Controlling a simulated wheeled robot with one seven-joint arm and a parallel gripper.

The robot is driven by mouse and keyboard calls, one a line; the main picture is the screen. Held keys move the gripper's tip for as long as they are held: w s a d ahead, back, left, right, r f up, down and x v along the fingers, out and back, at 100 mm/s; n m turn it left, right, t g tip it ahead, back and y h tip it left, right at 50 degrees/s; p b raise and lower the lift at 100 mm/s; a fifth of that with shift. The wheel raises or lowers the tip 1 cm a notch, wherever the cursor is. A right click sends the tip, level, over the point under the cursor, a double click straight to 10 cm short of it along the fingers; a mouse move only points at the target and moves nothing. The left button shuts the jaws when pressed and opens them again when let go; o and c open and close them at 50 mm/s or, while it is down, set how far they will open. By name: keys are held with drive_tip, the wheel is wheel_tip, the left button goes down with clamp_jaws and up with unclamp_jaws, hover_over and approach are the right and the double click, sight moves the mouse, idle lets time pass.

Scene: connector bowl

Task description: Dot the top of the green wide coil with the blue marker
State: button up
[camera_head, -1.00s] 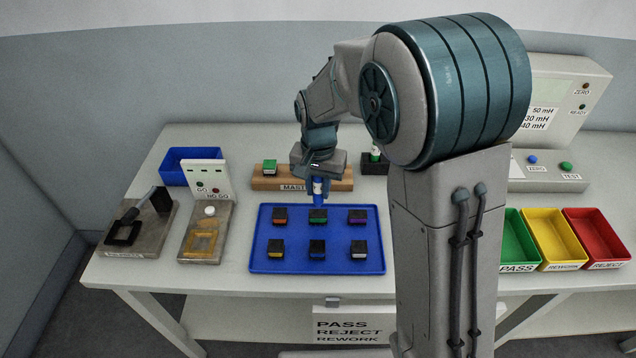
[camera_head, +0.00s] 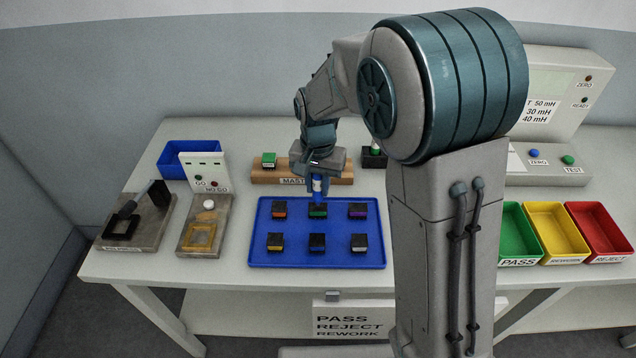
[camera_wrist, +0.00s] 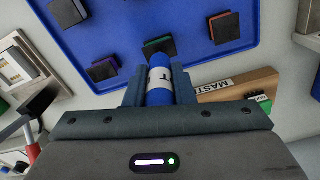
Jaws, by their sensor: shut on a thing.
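My gripper (camera_head: 317,186) is shut on the blue marker (camera_wrist: 159,80), which has a white band and blue ends. The marker also shows in the head view (camera_head: 317,185), pointing down from the fingers. Right below it is the green coil (camera_head: 317,210), a dark block with a green face, at the back middle of the blue tray (camera_head: 262,262). In the wrist view the green coil (camera_wrist: 160,46) lies just beyond the marker's far end, partly hidden by it. I cannot tell whether the tip touches the coil.
Other dark coils with coloured faces surround it, including a red one (camera_head: 279,209) and a purple one (camera_head: 357,210). A wooden master block (camera_head: 300,172) stands behind the tray. A GO/NO GO fixture (camera_head: 207,238) is left, and green, yellow and red bins (camera_head: 553,233) are right.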

drive_tip(key=shift+f+b, duration=0.35)
drive_tip(key=shift+f, duration=0.2)
idle(1.1)
drive_tip(key=shift+r, duration=0.15)
drive_tip(key=shift+r+p, duration=2.6)
drive_tip(key=shift+r, duration=0.8)
